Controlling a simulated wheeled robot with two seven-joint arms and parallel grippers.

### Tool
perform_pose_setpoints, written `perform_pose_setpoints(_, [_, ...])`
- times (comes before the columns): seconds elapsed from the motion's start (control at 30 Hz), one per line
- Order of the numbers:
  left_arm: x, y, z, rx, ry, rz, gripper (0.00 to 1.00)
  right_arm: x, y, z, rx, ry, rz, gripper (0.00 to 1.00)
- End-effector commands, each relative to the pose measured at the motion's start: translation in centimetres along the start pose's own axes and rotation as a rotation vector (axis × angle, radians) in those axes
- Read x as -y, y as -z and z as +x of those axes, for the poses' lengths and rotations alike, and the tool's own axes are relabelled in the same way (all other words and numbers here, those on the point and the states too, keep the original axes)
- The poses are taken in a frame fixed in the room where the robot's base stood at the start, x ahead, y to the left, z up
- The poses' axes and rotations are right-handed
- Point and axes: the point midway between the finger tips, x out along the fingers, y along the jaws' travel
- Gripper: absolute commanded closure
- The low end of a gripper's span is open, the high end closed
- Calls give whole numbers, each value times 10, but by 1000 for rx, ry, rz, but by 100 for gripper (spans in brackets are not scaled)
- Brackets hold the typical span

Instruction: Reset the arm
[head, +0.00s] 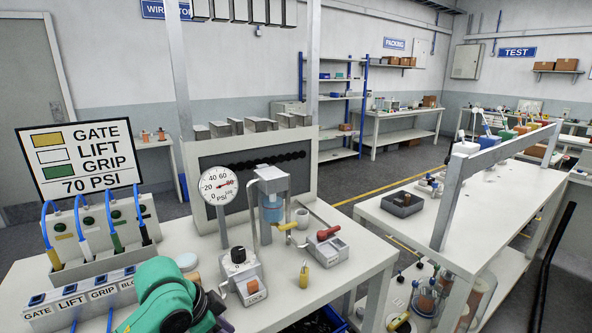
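A green and black part of my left arm (163,296) shows at the bottom left, over the front of the workbench (318,276). Dark parts beside it, low near the bottom edge, may belong to my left gripper; I cannot make out its fingers or anything between them. My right gripper is not in view.
A second bench (483,206) is right.

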Motion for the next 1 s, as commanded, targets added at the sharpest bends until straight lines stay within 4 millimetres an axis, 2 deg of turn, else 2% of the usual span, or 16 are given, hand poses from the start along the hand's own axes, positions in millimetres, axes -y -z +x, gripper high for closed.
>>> perform_pose_setpoints(0.03, [-10,-4,11,-11,-6,-19,62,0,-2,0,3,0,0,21])
perform_pose_setpoints(0.17, [-28,-18,33,-42,17,-104,62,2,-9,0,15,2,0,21])
perform_pose_setpoints(0.33, [-48,-58,52,-55,80,-296,62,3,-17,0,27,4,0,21])
perform_pose_setpoints(0.53, [-63,-124,56,3,182,-527,62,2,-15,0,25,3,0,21])
perform_pose_setpoints(0.77, [-85,-207,42,142,312,-746,62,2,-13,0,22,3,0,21])
perform_pose_setpoints(1.0, [-77,-237,123,180,295,-743,62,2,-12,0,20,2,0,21])
